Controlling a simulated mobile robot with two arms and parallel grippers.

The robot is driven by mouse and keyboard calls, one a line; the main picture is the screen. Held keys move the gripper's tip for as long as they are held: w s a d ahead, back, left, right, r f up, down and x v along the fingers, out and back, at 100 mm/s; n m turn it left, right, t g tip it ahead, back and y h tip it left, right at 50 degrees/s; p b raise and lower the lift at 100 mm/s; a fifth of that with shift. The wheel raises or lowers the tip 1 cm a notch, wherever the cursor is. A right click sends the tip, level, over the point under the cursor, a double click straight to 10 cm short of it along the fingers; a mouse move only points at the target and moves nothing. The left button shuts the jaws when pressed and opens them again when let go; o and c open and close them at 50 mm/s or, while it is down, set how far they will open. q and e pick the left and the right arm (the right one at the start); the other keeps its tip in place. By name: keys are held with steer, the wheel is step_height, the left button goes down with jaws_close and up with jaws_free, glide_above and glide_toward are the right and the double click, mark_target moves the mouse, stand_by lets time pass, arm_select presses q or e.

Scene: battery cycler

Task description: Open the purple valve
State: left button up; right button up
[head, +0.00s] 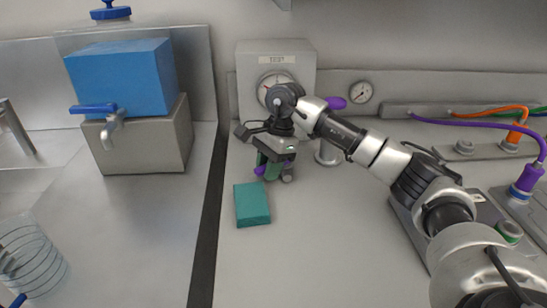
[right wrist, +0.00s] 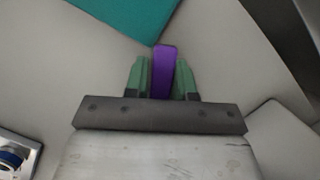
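A purple valve handle (right wrist: 162,72) stands between the green fingers of my right gripper (right wrist: 163,80) in the right wrist view, with a finger close against each side. In the head view my right gripper (head: 273,168) points down in front of the grey box marked TEST (head: 245,85), and a bit of purple (head: 259,170) shows at its fingers. Another purple piece (head: 336,103) sticks out behind my right arm, above a short metal post (head: 327,152). My arm and gripper hide the valve's body and part of the gauge on the box. My left gripper is not in view.
A teal block (head: 252,204) lies on the bench just in front of my right gripper. A blue tank (head: 122,78) with a tap stands at left. A second gauge (head: 360,92) and orange and purple cables (head: 470,119) are at right. The bench's front middle is clear.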

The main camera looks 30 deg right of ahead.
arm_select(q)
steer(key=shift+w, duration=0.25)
